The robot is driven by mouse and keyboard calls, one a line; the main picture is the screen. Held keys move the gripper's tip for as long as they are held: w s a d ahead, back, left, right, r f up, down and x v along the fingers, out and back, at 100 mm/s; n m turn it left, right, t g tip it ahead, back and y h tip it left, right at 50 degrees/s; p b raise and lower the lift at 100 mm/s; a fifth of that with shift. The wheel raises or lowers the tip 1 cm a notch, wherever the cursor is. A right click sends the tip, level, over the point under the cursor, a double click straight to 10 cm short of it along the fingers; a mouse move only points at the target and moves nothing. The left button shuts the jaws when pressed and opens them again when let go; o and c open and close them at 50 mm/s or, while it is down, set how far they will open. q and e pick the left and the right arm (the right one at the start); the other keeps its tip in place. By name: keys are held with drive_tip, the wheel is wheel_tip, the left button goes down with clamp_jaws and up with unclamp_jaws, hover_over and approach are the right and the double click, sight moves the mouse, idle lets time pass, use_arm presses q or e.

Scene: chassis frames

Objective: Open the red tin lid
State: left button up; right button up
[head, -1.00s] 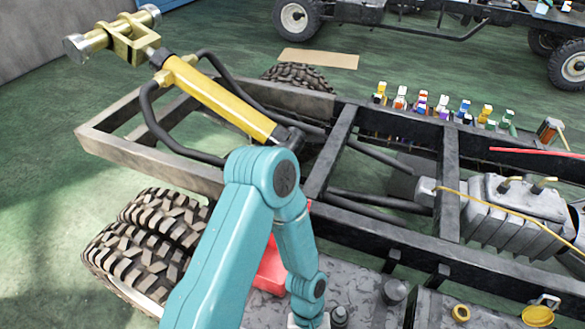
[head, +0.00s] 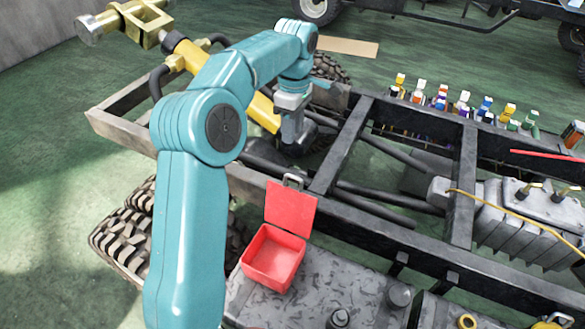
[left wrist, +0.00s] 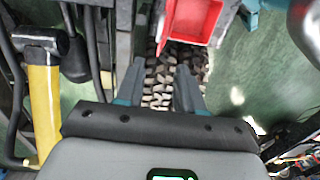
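The red tin (head: 272,274) sits on the grey mottled top beside the chassis rail. Its lid (head: 290,209) is swung up and stands open at the back edge, with a grey metal latch at its top. The inside looks empty. My left gripper (head: 297,146) is raised beyond the lid, over the chassis frame, apart from the tin. In the left wrist view the gripper's two fingers (left wrist: 158,80) are spread with nothing between them. The red tin (left wrist: 190,20) shows at the top of that view, beyond the fingertips. My right gripper is not in view.
The black chassis rails and crossbar (head: 336,150) lie around my left gripper. A yellow cylinder (head: 262,112) is partly behind my arm. Coloured connectors (head: 463,103) line the far rail. Caps and bolts (head: 399,295) stand right of the tin.

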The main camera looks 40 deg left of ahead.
sight(292, 176)
use_arm(q)
drive_tip(key=f, duration=1.3)
drive_tip(key=shift+s+d+f, duration=0.15)
drive_tip(key=shift+d+f, duration=0.05)
drive_tip(key=shift+f, duration=0.2)
drive_tip(key=shift+s, duration=0.2)
drive_tip(key=shift+w, duration=0.15)
clamp_jaws()
